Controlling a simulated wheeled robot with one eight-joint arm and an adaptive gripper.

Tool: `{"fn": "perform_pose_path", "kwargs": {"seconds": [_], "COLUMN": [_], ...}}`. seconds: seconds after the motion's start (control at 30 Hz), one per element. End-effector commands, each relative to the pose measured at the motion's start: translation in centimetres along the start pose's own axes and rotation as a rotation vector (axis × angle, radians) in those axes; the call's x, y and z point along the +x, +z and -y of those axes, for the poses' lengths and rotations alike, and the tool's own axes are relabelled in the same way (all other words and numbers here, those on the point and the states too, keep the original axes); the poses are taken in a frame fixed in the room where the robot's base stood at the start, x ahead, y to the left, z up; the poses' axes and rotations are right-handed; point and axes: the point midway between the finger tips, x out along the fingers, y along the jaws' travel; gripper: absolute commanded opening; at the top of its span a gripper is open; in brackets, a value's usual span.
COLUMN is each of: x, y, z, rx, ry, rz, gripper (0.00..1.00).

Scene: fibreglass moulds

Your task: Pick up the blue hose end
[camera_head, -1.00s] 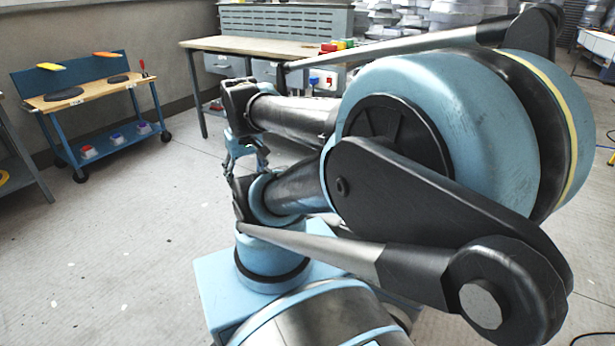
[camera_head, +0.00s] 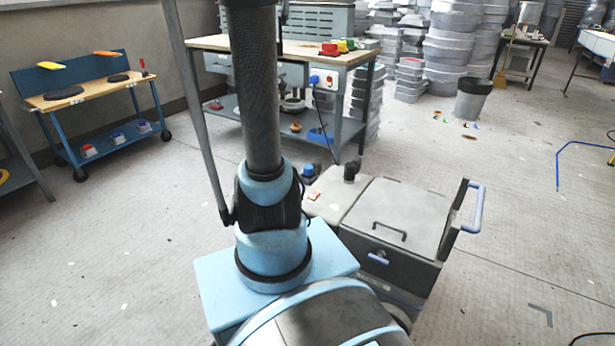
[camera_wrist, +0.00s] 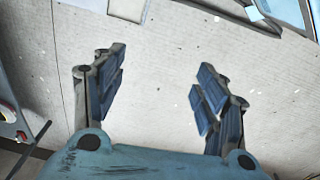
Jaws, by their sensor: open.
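A thin blue hose (camera_head: 572,147) lies on the floor at the far right in the head view. It bends, and one end (camera_head: 557,187) points toward the front; the other side runs out of the right edge. My gripper (camera_wrist: 162,77) shows in the wrist view, with its two fingers spread wide over bare floor. It is open and nothing is between the fingers. In the head view my arm rises out of the top edge, so the gripper is not seen there. I cannot make out the hose in the wrist view.
A grey wheeled machine (camera_head: 405,205) with a blue handle stands close by at the right. Behind it are a workbench (camera_head: 345,58), a grey bin (camera_head: 472,99) and stacked moulds (camera_head: 447,50). A blue cart (camera_head: 110,142) stands at the left. Floor between machine and hose is mostly clear.

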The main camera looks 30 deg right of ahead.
Motion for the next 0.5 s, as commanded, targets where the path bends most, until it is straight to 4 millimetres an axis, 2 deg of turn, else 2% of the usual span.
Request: {"fn": "perform_pose_path", "kwargs": {"seconds": [0.03,0.2,0.5], "x": [0.3,1.5,5.0], "y": [-0.4,-1.1,-1.2], "z": [-1.6,-6.4,-15.0], "rx": [-0.021,-0.115,-0.284], "ry": [-0.005,-0.021,-0.051], "rz": [0.001,0.002,-0.002], "gripper": [0.66,0.66,0.66]}}
